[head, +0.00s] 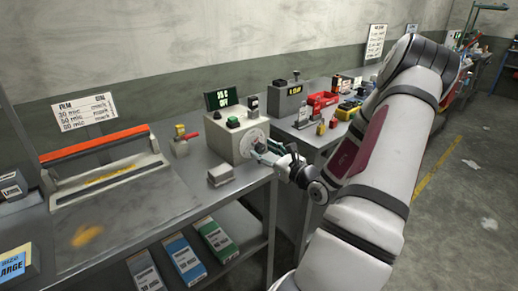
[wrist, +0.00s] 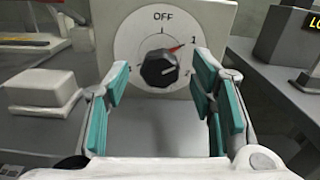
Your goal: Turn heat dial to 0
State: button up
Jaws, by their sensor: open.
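The heat dial (wrist: 160,68) is a dark knob with a red pointer on a round white scale plate (wrist: 130,45). The plate is on the front of a light grey box (head: 222,138). The scale reads OFF at the top and 1 at the upper right. The red pointer aims to the upper right, at the 1. My gripper (wrist: 162,105) is open and empty, with teal finger pads either side of the dial and apart from it in the wrist view. In the head view my gripper (head: 268,152) is close in front of the plate and partly covers it.
A small grey block (head: 221,175) sits on the bench left of my gripper. A green-lit display (head: 221,99) stands above the box. A sealer with an orange bar (head: 95,146) is at left. Red and yellow items (head: 322,100) crowd the bench to the right.

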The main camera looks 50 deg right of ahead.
aim_at(262, 150)
jog(key=shift+x, duration=1.5)
jog(key=c, duration=1.2)
jog(key=shift+b, duration=0.3)
jog(key=n+b, duration=0.3)
jog(key=shift+w+f, duration=0.15)
jog(key=n+b, duration=0.3)
jog(key=b, duration=0.1)
jog(key=shift+n+b, duration=0.3)
jog(key=shift+b, duration=0.1)
jog(key=n+b, duration=0.5)
jog(key=b, duration=0.4)
jog(key=shift+n, duration=0.3)
